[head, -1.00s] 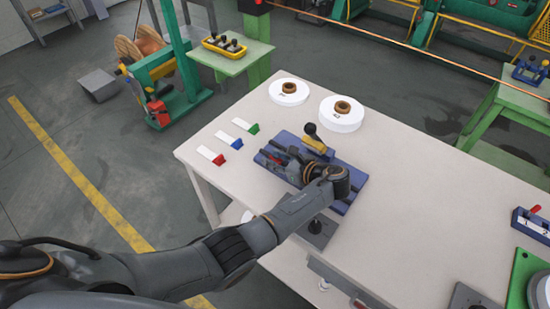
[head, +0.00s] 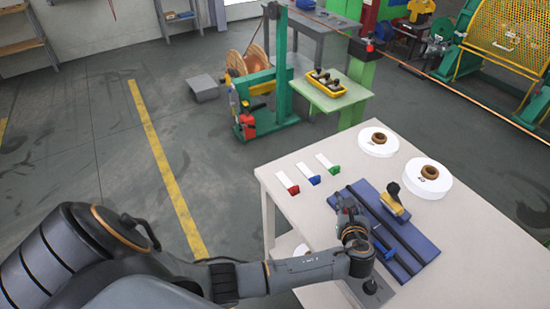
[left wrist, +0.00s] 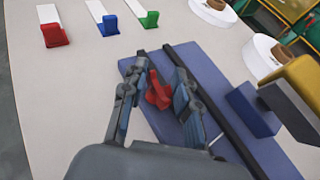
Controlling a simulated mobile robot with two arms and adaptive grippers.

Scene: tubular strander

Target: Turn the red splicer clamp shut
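The red splicer clamp (left wrist: 158,92) stands on the blue splicer base (left wrist: 185,58), near its left end in the left wrist view. My left gripper (left wrist: 155,84) is open, with one finger on each side of the red clamp. Gaps show between the clamp and both fingers. In the head view my left gripper (head: 345,208) is over the near left part of the blue base (head: 425,246) and hides most of the clamp. A yellow block with a dark handle (head: 393,203) sits farther along the base. My right gripper is in neither view.
Three white strips with red (head: 288,183), blue (head: 313,178) and green (head: 333,168) ends lie on the white table (head: 300,215), left of the base. Two white spools (head: 378,143) (head: 425,180) stand behind it. A dark rail (left wrist: 215,100) runs along the base.

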